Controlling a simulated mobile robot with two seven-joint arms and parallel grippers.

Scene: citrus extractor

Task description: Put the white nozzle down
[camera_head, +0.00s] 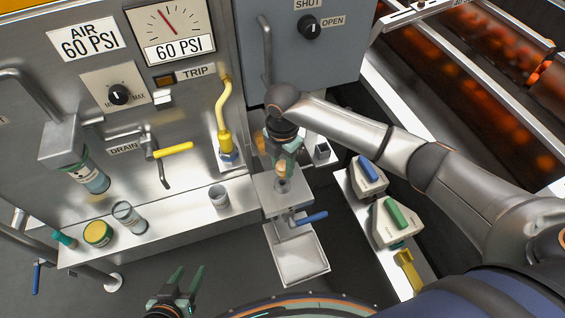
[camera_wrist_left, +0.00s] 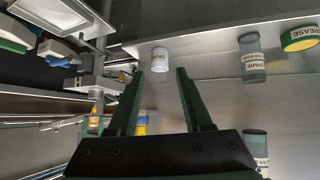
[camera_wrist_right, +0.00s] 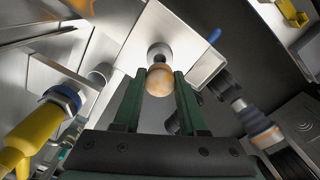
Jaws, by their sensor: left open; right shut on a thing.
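My right gripper (camera_wrist_right: 158,85) is shut on a rounded tan-orange thing (camera_wrist_right: 160,78). It holds it over the round socket (camera_wrist_right: 160,52) of a small steel stand (camera_head: 265,188). I cannot tell whether the thing touches the socket. The part inside the fingers is hidden, and no white nozzle shows clearly, so I cannot tell whether this is it. In the head view the right gripper (camera_head: 280,152) points down at the stand. My left gripper (camera_head: 183,283) is open and empty at the bottom, apart from the shelf. Its open fingers also show in the left wrist view (camera_wrist_left: 157,85).
A steel shelf (camera_head: 175,215) bears a white cup (camera_head: 218,196), a grey spare canister (camera_head: 129,216) and a yellow grease tin (camera_head: 98,233). A yellow hose fitting (camera_head: 225,130) stands left of the stand. A white tray (camera_head: 300,257) lies below it.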

